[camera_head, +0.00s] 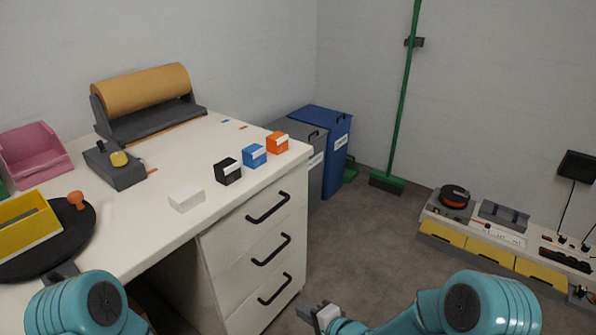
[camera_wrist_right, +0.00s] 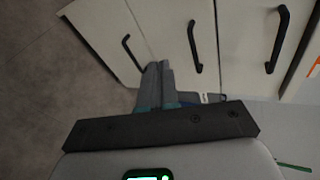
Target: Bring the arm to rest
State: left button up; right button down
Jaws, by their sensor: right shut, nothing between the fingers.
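My right arm (camera_head: 480,303) comes in at the bottom right of the head view, bent at a teal joint. My right gripper (camera_head: 314,312) is low in front of the drawer unit, over the floor. In the right wrist view its grey fingers (camera_wrist_right: 158,76) are together with nothing between them, in front of the drawer fronts. My left arm (camera_head: 78,303) shows as a teal joint at the bottom left of the head view. I do not see the left gripper's fingers.
The white desk (camera_head: 150,215) with black-handled drawers (camera_head: 262,255) stands beside the right gripper. White, black, blue and orange boxes (camera_head: 277,143) line its edge. Bins (camera_head: 322,130) and a green broom (camera_head: 401,100) stand behind. A low bench (camera_head: 480,228) is at right. Floor between is clear.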

jog(key=s+d+f+g+h, duration=0.3)
jog(key=s+d+f+h, duration=0.1)
jog(key=s+d+f, duration=0.5)
jog(key=s+d+f+n+g+h, duration=0.2)
jog(key=s+n+g, duration=0.45)
jog(key=s, duration=1.05)
notch_tip(320, 180, up, 22)
jog(key=n+p, duration=0.2)
jog(key=p, duration=2)
jog(key=shift+t+y+p, duration=0.3)
jog(key=shift+t+y, duration=0.05)
jog(key=shift+y, duration=0.05)
jog(key=shift+s+a, duration=0.1)
